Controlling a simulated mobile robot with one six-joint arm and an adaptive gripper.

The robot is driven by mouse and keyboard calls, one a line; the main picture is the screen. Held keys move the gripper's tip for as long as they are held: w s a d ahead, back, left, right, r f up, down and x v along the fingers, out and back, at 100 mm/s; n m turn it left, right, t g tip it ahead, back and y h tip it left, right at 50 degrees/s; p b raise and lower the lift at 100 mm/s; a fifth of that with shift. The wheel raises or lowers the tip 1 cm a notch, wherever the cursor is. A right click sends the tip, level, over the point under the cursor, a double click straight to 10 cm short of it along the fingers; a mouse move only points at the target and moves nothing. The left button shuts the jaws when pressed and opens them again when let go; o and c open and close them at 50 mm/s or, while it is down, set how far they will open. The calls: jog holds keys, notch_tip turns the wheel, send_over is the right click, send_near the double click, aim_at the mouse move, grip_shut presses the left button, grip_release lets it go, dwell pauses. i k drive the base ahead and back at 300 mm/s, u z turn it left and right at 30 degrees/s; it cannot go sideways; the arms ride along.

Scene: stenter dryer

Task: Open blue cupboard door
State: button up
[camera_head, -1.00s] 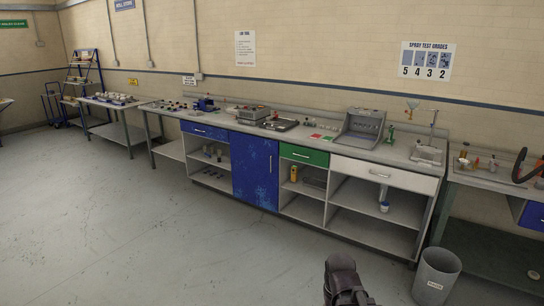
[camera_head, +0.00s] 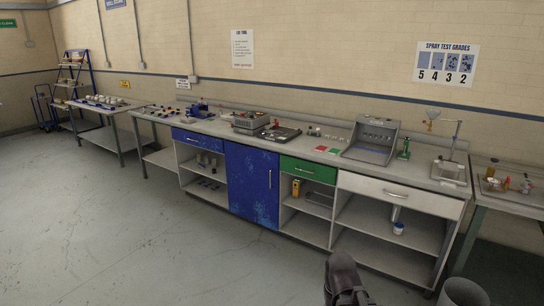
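The blue cupboard door (camera_head: 252,186) is closed in the middle of the long workbench's front. Its paint is scuffed, and a thin vertical handle (camera_head: 270,178) sits near its right edge. A dark part of my arm (camera_head: 343,280) shows at the bottom of the view, well short of the bench. My gripper's fingers are not in view.
Left of the door are a blue drawer (camera_head: 200,140) and open shelves. Right of it are a green drawer (camera_head: 307,170) and a white drawer (camera_head: 400,194) above open shelves. A grey bin (camera_head: 462,292) stands at bottom right. The floor (camera_head: 150,240) before the door is clear.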

aim_at(253, 175)
jog(key=u, duration=0.15)
jog(key=i, duration=1.95)
jog(key=u, duration=0.35)
jog(key=i, duration=1.15)
jog(key=u, duration=0.15)
